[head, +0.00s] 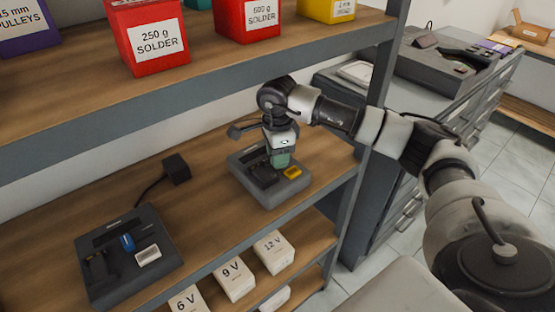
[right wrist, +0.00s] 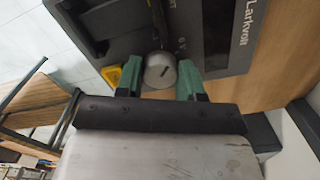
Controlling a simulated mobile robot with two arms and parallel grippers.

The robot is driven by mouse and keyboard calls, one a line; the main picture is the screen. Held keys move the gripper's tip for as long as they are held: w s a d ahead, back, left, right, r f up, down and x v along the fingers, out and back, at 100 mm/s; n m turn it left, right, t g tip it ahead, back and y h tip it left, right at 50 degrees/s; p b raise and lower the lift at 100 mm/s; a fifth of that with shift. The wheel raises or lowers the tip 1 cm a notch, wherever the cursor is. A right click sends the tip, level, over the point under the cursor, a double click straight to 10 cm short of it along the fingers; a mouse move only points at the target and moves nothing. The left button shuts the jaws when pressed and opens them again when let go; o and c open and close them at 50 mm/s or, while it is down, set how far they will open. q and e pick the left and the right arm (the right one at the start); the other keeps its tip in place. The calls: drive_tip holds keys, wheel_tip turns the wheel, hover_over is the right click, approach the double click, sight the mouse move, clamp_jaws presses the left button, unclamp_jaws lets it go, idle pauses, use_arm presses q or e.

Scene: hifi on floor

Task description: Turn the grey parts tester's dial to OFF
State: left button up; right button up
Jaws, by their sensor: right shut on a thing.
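The grey parts tester (head: 290,194) sits on the wooden shelf in the middle of the head view, with a yellow part (head: 292,172) on its top. My right gripper (head: 281,161) reaches down onto it from above. In the right wrist view, the green fingertips (right wrist: 160,76) are closed on opposite sides of a round silvery dial (right wrist: 160,68) with a dark pointer mark. The dial is hidden behind the gripper in the head view. I cannot read its setting labels. My left gripper is not in view.
The upper shelf (head: 215,70) with red solder bins hangs close behind my right wrist. Voltage-marked boxes (head: 234,280) lie below.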

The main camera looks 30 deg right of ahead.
drive_tip(key=shift+n+b, duration=1.05)
drive_tip(key=shift+n, duration=1.05)
drive_tip(key=shift+r, duration=0.1)
drive_tip(key=o, duration=0.7)
drive_tip(key=shift+c, duration=0.2)
wheel_tip(320, 180, up, 8)
drive_tip(key=shift+f+b, duration=0.25)
drive_tip(key=shift+b, duration=0.3)
drive_tip(key=shift+s+f, duration=0.1)
